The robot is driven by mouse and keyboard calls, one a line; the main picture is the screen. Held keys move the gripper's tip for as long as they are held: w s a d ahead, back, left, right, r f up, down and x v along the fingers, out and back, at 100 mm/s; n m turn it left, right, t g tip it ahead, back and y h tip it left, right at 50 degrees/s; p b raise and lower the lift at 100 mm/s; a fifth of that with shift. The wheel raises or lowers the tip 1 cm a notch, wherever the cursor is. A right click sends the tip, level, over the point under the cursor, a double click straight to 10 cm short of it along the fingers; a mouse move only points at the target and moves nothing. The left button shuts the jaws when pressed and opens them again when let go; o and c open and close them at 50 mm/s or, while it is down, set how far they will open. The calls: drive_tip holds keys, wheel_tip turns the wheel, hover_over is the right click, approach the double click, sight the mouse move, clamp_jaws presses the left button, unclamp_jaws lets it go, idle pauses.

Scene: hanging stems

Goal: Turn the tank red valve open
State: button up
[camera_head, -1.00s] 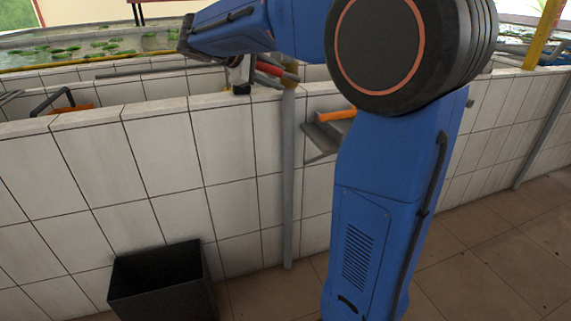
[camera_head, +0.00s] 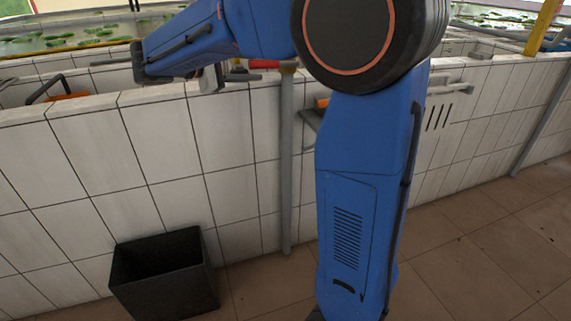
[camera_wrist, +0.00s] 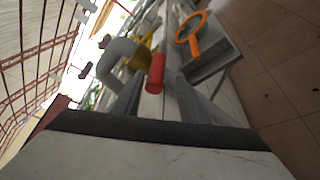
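The red valve handle (camera_head: 263,64) shows in the head view at the top of the tiled wall, beside a grey vertical pipe. I see no contact with the handle.
A grey vertical pipe (camera_head: 286,170) runs down the tiled wall (camera_head: 235,150). A grey shelf (camera_wrist: 213,62) with an orange ring-shaped handle (camera_wrist: 190,35) juts out close by. A bent grey pipe (camera_wrist: 113,58) is near the red cylinder. A black bin (camera_head: 165,275) stands on the floor.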

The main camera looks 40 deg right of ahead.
drive_tip(key=v, duration=0.9)
drive_tip(key=s+d+f+m+t+y, duration=0.1)
drive_tip(key=s+d+f+m+y, duration=0.2)
drive_tip(key=s+f+y, duration=0.8)
drive_tip(key=shift+s+d+f, duration=0.55)
drive_tip(key=shift+s+f, duration=3.5)
drive_tip(key=shift+s, duration=1.9)
